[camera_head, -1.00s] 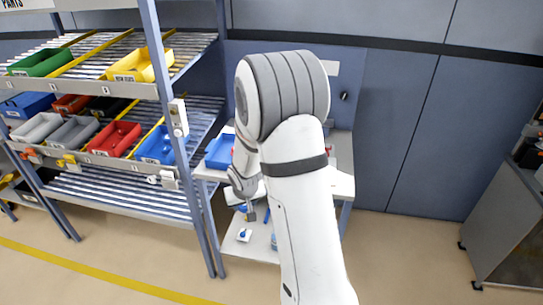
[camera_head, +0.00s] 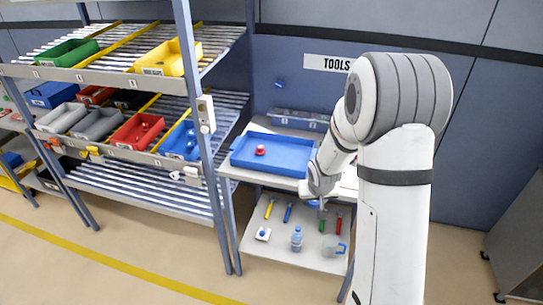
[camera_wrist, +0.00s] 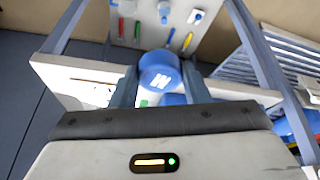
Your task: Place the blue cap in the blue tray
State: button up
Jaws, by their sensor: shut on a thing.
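The blue cap (camera_wrist: 158,70), round with a white mark on top, sits between the two fingers of my gripper (camera_wrist: 160,88) in the wrist view. My gripper is shut on it. In the head view my gripper (camera_head: 320,197) is at the front edge of the white table, right of and lower in the picture than the blue tray; a bit of blue shows beside it. The blue tray (camera_head: 285,157) lies on the table, with a red cap (camera_head: 260,150) inside it. The rest of the tray floor looks bare.
A lower shelf (camera_head: 275,250) holds several coloured tools, a bottle (camera_head: 296,238), a clear jug (camera_head: 333,246) and a small white block with a blue top (camera_head: 263,234). A rack post (camera_head: 205,140) stands left of the table.

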aim_at(252, 152)
jog(key=z, duration=0.05)
jog(key=i, duration=1)
jog(key=u, duration=0.05)
